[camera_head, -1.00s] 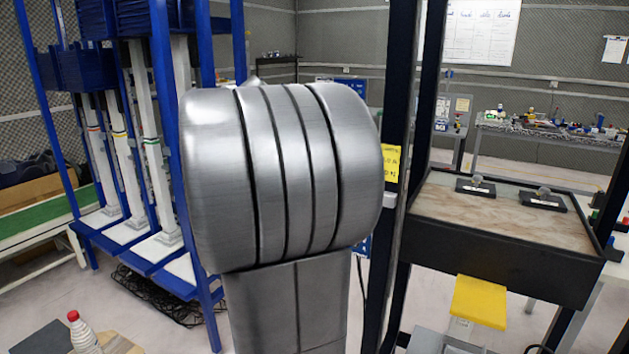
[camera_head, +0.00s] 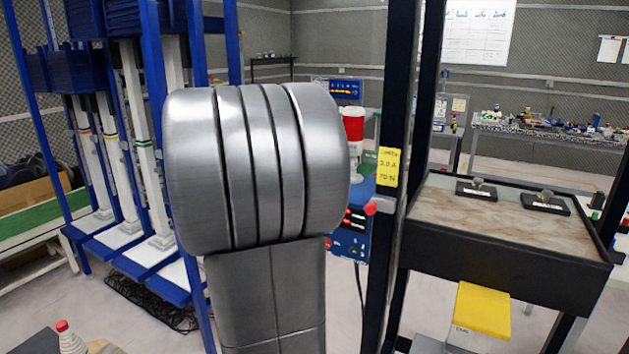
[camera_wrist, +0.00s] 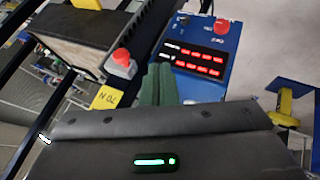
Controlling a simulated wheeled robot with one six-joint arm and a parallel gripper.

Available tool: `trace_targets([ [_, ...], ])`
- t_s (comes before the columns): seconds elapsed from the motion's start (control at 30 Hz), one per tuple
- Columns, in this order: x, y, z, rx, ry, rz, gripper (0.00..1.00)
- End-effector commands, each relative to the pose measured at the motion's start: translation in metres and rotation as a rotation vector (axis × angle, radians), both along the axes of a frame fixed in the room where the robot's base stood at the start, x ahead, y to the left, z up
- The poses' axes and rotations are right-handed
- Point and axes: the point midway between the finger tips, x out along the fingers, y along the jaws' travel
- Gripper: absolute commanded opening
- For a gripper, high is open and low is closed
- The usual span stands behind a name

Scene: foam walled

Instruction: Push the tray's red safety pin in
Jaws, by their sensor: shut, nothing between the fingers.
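The red safety pin (camera_head: 371,208) is a round red knob on a grey block (camera_head: 385,203) beside the black post, left of the tray. The tray (camera_head: 500,253) is a black box with a speckled sandy top. In the wrist view the red pin (camera_wrist: 122,57) stands out from its block, just above and left of my gripper (camera_wrist: 158,85). My gripper's green fingers are shut and empty, apart from the pin in the picture; the depth gap is hard to judge. In the head view my arm hides the gripper.
A blue control box (camera_wrist: 205,60) with red displays and a red button (camera_wrist: 222,26) stands close right of the fingers. A black post (camera_head: 392,130) with a yellow note (camera_head: 388,166) rises beside the pin. A yellow plate (camera_head: 483,310) sticks out under the tray.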

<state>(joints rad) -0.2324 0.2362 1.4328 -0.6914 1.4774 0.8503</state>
Motion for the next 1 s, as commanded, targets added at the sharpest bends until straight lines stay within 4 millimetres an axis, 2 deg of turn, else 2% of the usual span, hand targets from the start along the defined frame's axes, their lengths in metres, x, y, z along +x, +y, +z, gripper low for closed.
trace_targets([
  [0.2,0.007,-0.029,-0.037,0.0,0.005,-0.002,0.0],
  [0.33,-0.003,-0.048,-0.028,0.001,0.0,-0.004,0.0],
  [0.5,-0.008,-0.06,-0.027,0.001,0.001,0.0,0.0],
  [1.0,-0.011,-0.066,-0.028,0.001,0.0,-0.001,0.0],
])
